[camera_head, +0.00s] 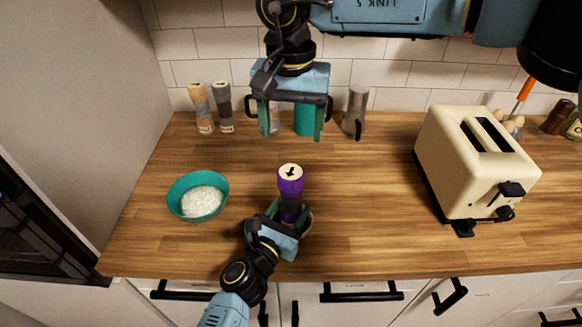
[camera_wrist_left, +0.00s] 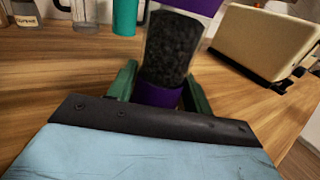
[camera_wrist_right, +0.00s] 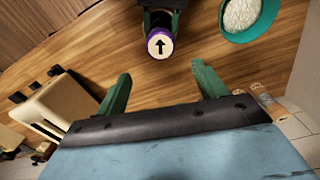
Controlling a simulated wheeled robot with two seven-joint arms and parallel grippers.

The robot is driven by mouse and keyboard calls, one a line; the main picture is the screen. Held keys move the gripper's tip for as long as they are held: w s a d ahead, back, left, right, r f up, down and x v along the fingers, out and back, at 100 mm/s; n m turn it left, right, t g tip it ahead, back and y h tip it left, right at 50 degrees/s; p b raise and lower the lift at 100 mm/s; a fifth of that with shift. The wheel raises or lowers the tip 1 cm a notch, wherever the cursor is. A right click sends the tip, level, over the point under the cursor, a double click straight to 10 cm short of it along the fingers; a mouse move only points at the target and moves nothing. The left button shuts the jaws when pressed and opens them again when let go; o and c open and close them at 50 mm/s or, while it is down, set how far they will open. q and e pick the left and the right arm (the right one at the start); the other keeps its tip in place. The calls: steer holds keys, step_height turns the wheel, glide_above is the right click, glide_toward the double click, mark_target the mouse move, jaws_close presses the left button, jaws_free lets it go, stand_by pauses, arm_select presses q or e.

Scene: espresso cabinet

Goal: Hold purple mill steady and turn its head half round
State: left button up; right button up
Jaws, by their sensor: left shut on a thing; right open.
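The purple mill (camera_head: 290,185) stands upright on the wooden counter, with a black arrow on its pale top. Its clear body filled with dark grains shows in the left wrist view (camera_wrist_left: 172,48). My left gripper (camera_head: 284,218) is shut around the lower part of the mill. My right gripper (camera_head: 290,130) is open and empty, above the counter behind the mill and apart from it. In the right wrist view the mill's purple head (camera_wrist_right: 160,42) lies beyond the open fingers (camera_wrist_right: 160,85), with its arrow pointing up in the picture.
A teal bowl of white grains (camera_head: 198,195) stands left of the mill. A cream toaster (camera_head: 470,165) stands at the right. Two shakers (camera_head: 201,108), a teal container (camera_head: 304,118) and a metal pitcher (camera_head: 355,112) stand along the back wall. Counter between mill and toaster is clear.

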mark_target(291, 172)
step_height(291, 172, down, 11)
steer(key=shift+r, duration=0.15)
steer(key=c, duration=1)
steer(key=shift+m, duration=0.4)
steer(key=m, duration=0.6)
arm_select(q)
steer(key=shift+a, duration=0.1)
arm_select(e)
steer(key=m, duration=0.7)
stand_by(0.3)
